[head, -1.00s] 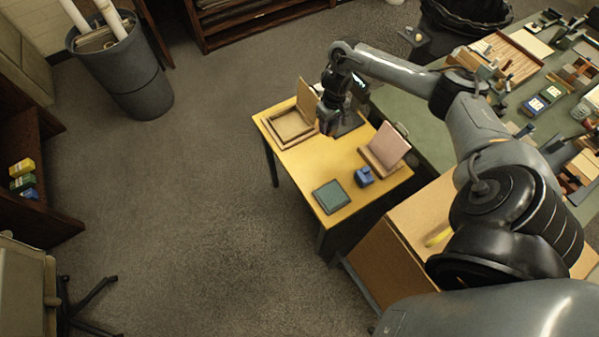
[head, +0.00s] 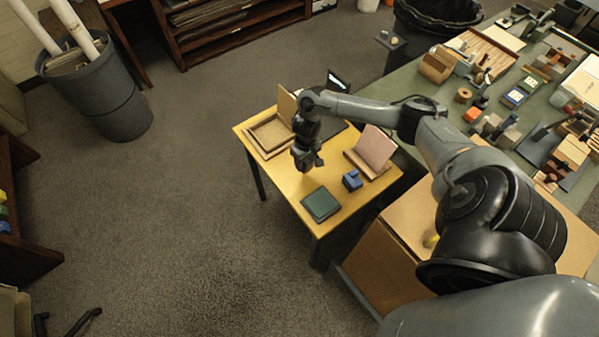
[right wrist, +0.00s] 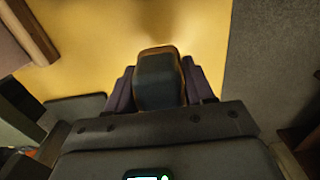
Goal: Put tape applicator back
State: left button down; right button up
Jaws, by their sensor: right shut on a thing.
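My right gripper (head: 308,163) is above the yellow table, between the wooden tray and the green pad. In the right wrist view (right wrist: 160,85) its two fingers are shut on a dark grey, rounded block-like thing (right wrist: 160,75), which I take to be the tape applicator. The yellow tabletop shows beyond the held thing, and I cannot tell whether the two touch. In the head view the gripper mostly hides it. My left gripper is not in view.
The yellow table (head: 283,188) bears a wooden tray (head: 250,135), a green pad (head: 321,204), a small blue object (head: 352,180) and a pink panel (head: 374,147) on a wooden stand. Bare tabletop lies around the gripper. A crowded green bench (head: 405,85) stands at right.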

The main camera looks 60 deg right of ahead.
jog(key=shift+w+a+f, duration=0.7)
jog(key=shift+a, duration=0.25)
jog(key=shift+f+b, duration=0.8)
jog(key=shift+f, duration=1.2)
jog(key=shift+f, duration=0.1)
jog(key=o, duration=1)
notch_tip(320, 180, up, 11)
jog(key=p, duration=0.3)
jog(key=shift+f, duration=0.15)
jog(key=shift+r+p, duration=0.35)
jog(key=shift+r, duration=0.4)
jog(key=shift+r, duration=0.1)
